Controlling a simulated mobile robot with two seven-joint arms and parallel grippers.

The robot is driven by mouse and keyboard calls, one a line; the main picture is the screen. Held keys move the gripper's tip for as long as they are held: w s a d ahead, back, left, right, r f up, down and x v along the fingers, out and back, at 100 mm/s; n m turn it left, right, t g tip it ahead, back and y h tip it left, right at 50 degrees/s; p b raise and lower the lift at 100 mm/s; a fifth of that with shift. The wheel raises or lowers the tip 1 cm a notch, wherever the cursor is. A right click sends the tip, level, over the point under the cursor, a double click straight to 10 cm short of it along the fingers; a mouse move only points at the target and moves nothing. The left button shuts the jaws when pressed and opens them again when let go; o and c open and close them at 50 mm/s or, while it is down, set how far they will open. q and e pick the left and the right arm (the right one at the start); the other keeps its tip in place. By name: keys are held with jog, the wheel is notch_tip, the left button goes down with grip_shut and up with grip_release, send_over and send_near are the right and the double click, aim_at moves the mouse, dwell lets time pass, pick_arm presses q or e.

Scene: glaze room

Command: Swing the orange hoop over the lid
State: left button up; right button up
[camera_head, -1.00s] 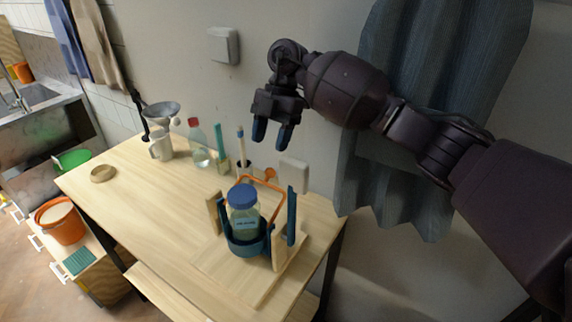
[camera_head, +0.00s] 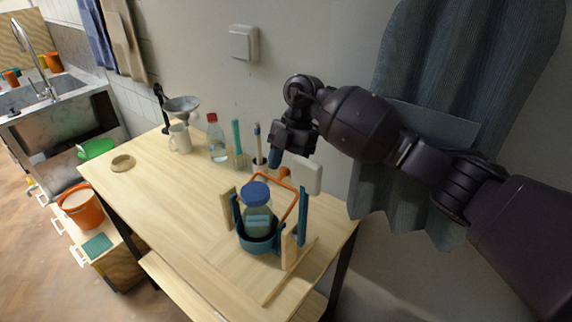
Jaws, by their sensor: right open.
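A jar with a blue lid (camera_head: 256,192) stands upright in a teal holder (camera_head: 258,246) on the wooden table. The orange hoop (camera_head: 291,208) is a bent bar on this holder. It rises behind and to the right of the jar, and its top bar shows beyond the lid, not across it. My right gripper (camera_head: 277,157) is open and empty, pointing down, with its fingertips just above and beyond the hoop's top bar in the picture. My left gripper is out of view.
Wooden posts (camera_head: 290,250) flank the holder. The left table top is mostly clear around a wooden ring (camera_head: 123,163). A curtain hangs behind my right arm.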

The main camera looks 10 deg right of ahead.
jog(key=shift+f, duration=0.1)
grip_shut()
dwell(0.3)
